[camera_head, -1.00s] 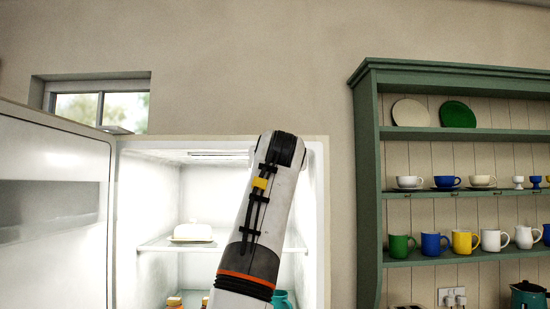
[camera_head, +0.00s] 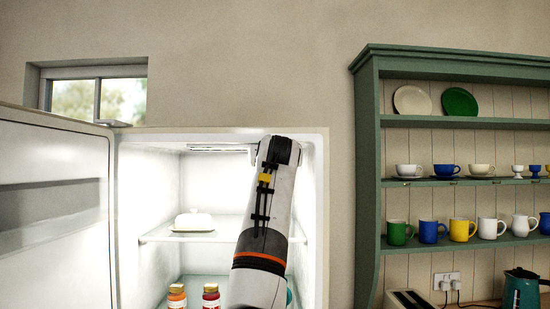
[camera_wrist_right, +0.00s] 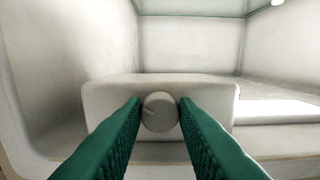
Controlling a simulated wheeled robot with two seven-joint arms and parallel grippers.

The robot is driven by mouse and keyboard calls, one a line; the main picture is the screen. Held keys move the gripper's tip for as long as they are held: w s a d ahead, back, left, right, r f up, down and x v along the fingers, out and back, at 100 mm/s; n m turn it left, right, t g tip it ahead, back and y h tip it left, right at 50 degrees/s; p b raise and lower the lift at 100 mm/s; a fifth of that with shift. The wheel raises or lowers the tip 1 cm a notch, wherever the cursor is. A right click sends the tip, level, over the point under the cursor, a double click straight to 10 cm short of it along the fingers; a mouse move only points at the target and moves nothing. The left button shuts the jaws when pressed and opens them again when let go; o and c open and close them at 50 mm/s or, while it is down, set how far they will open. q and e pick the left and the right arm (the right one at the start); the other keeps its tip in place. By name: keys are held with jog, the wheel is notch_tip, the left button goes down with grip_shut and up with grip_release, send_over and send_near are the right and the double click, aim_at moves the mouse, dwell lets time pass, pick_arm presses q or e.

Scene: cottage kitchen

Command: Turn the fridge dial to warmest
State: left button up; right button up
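The fridge dial (camera_wrist_right: 160,112) is a small round pale knob with a thin mark toward its left side, on the front of a white housing (camera_wrist_right: 105,98) inside the fridge. In the right wrist view my right gripper (camera_wrist_right: 160,108) has its two green fingers apart, one on each side of the dial. I cannot tell whether the fingers touch it. In the head view my right arm reaches into the open fridge (camera_head: 150,190) near its upper right; the gripper and dial are hidden there. My left gripper is not in view.
The fridge door (camera_head: 55,210) stands open at the left. A white butter dish (camera_head: 193,220) sits on the shelf, with two jars (camera_head: 211,296) below. A green dresser (camera_head: 368,200) with mugs and plates stands to the right.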

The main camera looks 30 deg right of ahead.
jog(key=shift+c, duration=0.6)
jog(key=shift+r+n+b, duration=0.1)
jog(key=shift+n+b, duration=5.55)
jog(key=shift+n, duration=6.35)
